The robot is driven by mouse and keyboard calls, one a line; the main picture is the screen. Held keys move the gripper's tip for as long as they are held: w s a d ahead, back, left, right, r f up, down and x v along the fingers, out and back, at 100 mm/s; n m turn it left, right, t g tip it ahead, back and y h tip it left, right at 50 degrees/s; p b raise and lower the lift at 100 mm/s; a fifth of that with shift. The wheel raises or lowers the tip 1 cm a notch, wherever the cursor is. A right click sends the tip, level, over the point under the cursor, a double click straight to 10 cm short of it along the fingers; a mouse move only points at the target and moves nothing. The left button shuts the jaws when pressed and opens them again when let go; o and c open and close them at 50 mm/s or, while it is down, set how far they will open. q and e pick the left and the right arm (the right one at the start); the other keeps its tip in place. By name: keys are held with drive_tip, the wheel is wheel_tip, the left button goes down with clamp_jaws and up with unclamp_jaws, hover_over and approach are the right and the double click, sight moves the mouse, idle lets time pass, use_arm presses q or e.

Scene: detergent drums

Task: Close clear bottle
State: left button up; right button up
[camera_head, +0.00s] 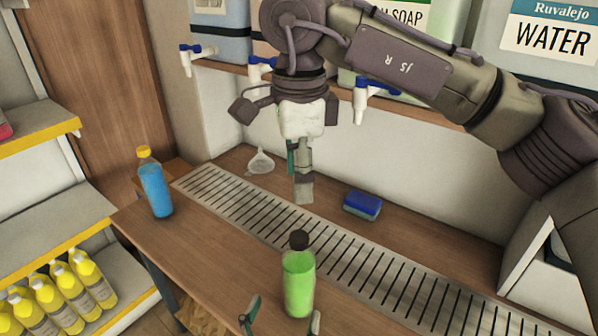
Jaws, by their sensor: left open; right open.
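A clear bottle with green liquid (298,285) stands upright on the wooden counter. A black cap (299,240) sits at its top; I cannot tell how tightly it is seated. My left gripper (282,320) shows only its two fingertips at the bottom edge, open, one on each side of the bottle's lower part in the picture. I cannot tell whether they touch it. My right gripper (299,180) points down above the drain grate, up and behind the bottle in the picture. It is open, seen nearly edge-on, and nothing shows between its fingers.
A blue bottle with a yellow cap (154,182) stands at the counter's left. A metal drain grate (230,203) runs along the back, with a funnel (261,162) and blue sponge (362,206) behind it. Drum taps (375,88) hang above. Yellow bottles (62,298) fill the left shelf.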

use_arm(q)
drive_tip(key=shift+v, duration=1.7)
drive_tip(key=shift+r, duration=0.15)
